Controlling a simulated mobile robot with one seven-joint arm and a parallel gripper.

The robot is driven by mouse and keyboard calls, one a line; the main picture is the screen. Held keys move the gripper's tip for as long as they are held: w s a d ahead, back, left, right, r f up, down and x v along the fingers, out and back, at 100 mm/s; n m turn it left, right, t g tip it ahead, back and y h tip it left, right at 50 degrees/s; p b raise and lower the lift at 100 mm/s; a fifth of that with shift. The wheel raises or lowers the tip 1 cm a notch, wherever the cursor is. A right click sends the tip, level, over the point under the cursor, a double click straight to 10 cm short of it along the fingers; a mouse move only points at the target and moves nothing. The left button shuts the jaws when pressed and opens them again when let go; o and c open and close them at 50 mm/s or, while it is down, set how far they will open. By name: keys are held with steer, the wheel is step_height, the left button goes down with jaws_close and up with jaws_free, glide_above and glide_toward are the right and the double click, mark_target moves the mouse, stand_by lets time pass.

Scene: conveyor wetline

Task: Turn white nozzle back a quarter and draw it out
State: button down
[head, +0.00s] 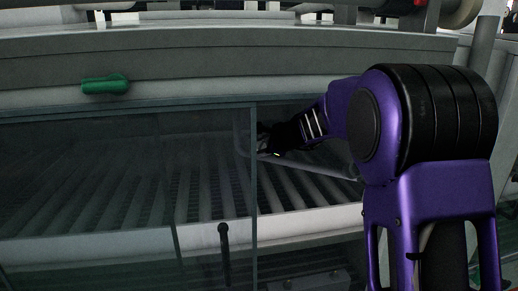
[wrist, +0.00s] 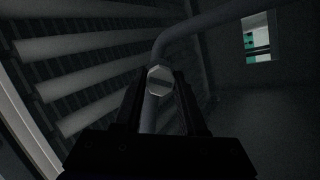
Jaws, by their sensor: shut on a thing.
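My gripper (head: 271,146) reaches through the opening in the glass front of the conveyor housing, into the dark inside. In the wrist view my gripper (wrist: 160,92) is shut on the white nozzle (wrist: 160,80), whose pale hexagonal end shows between the two dark fingers. A grey pipe (wrist: 168,42) runs right behind the nozzle and bends away to the upper right. I cannot tell how far the nozzle is turned or whether it is still seated on the pipe. In the head view the fingers and the poor light largely hide the nozzle.
Slanting grey rollers (head: 300,187) lie below my gripper. A glass panel (head: 120,180) with a dark handle (head: 224,240) stands left of the opening, its edge close to my gripper.

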steer(key=shift+c, duration=2)
jaws_free()
